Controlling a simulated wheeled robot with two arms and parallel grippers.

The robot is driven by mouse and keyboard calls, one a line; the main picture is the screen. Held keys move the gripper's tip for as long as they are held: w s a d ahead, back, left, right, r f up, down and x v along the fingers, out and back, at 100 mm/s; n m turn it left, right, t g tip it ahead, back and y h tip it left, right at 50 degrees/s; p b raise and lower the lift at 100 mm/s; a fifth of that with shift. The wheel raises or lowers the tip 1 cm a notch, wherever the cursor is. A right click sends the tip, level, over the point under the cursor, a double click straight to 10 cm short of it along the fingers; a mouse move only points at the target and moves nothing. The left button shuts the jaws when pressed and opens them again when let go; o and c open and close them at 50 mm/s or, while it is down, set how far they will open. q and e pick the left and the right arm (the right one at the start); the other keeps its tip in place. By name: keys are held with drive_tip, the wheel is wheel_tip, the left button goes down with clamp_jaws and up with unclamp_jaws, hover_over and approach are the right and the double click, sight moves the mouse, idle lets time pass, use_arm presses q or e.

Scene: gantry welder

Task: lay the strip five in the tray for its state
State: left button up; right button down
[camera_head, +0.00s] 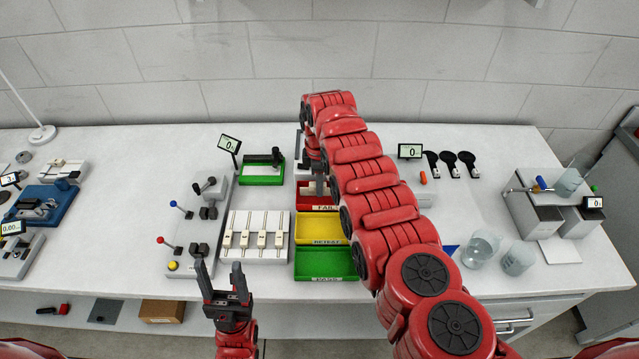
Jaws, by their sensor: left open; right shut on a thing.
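My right gripper (313,170) points down over the red tray labelled FAIL (318,208). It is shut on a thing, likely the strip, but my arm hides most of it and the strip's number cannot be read. The yellow tray labelled RETEST (320,242) and the green tray labelled PASS (325,279) stand in line in front of the red one. Several pale strips (244,239) lie side by side in a white rack (233,222) left of the trays. My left gripper (223,272) is open and empty in front of the rack.
A green-based device (262,175) with a display (229,143) stands behind the rack. A lever panel (186,265) is left of it. Another display (410,151) and black paddles (450,160) are behind my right arm.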

drive_tip(key=shift+f+b, duration=0.3)
drive_tip(key=shift+f, duration=0.2)
drive_tip(key=c, duration=0.8)
unclamp_jaws()
drive_tip(key=shift+r, duration=0.1)
drive_tip(key=shift+o, duration=0.2)
drive_tip(key=shift+r+p, duration=0.7)
drive_tip(key=shift+r, duration=0.1)
wheel_tip(320, 180, up, 12)
drive_tip(key=b, duration=0.2)
drive_tip(key=shift+f+b, duration=0.2)
drive_tip(key=shift+b, duration=0.2)
